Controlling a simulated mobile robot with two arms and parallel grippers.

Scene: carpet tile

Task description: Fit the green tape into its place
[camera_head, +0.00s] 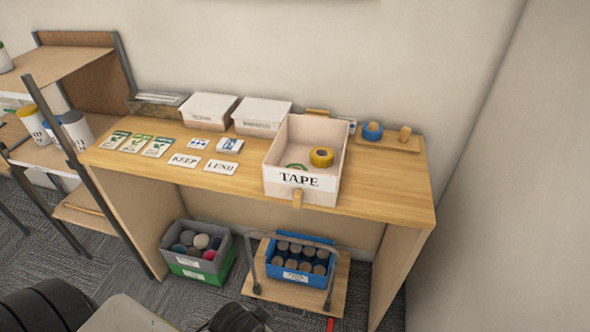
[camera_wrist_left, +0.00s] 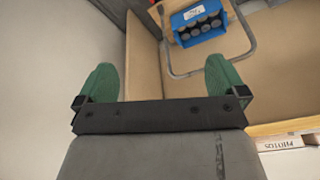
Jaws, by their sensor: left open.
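A green tape roll (camera_head: 297,167) lies in the white box labelled TAPE (camera_head: 314,183); only part of it shows above the front wall. A yellow tape roll (camera_head: 321,157) is beside it in the same box. Right of the box is a wooden peg board (camera_head: 389,144) with two pegs. A blue tape roll (camera_head: 372,131) is around the left peg, and the right peg (camera_head: 405,134) is bare. My left gripper (camera_wrist_left: 162,82) is open, with nothing between its green fingertips. The tape is not in the left wrist view. I cannot make out my right gripper.
Two white closed boxes (camera_head: 262,117), several cards (camera_head: 144,145), and KEEP (camera_head: 184,160) and LEND (camera_head: 220,166) labels lie on the wooden desk (camera_head: 390,187). Below are a blue crate (camera_head: 299,275) of cylinders and a grey bin (camera_head: 203,261). A shelf (camera_head: 70,62) stands left, a wall right.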

